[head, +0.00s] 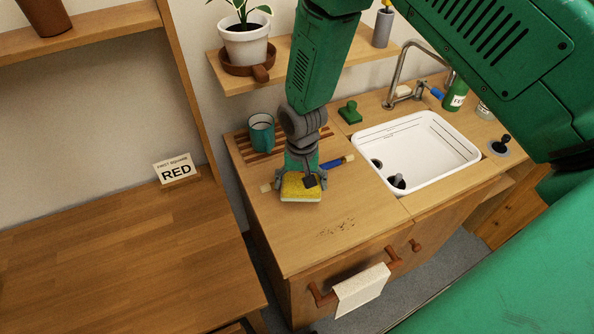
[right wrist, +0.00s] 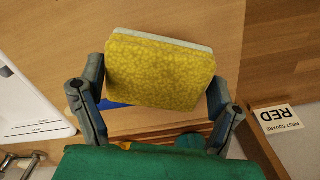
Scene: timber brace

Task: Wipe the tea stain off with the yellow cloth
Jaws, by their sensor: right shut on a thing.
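The yellow cloth (head: 300,187) looks like a thick sponge-like pad with a pale backing. My right gripper (head: 301,183) is shut on it, one finger at each side, over the wooden counter by the sink. In the right wrist view the cloth (right wrist: 160,72) spans between the two fingers of the gripper (right wrist: 158,95). I cannot tell whether the cloth touches the counter. The tea stain (head: 338,227) is a patch of small dark brown specks on the counter, in front and to the right of the cloth, uncovered. My left gripper is not in view.
A blue-handled item (head: 337,163) lies just behind the gripper. A teal mug (head: 261,133) stands on a slatted rack (head: 284,148). The white sink (head: 441,140) is to the right. A white towel (head: 361,290) hangs on the front rail. The counter around the stain is clear.

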